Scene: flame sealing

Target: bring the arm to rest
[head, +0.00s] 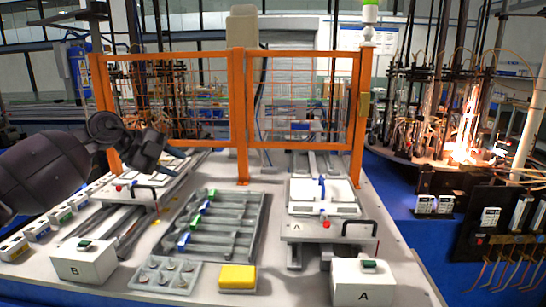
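My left arm comes in from the left. Its gripper (150,152) hangs over the left fixture (150,185), well above the table. The fingers are small and dark here, and I cannot tell whether they are open or shut. Nothing is clearly seen held in them. My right arm and gripper do not show in the head view.
An orange mesh guard (241,110) stands behind the fixtures. A grey rack (225,225) with tubes lies mid-table, with a small parts tray (166,275) and yellow block (237,278) in front. Boxes B (84,262) and A (363,282) stand near the front. Flames (465,130) burn at right.

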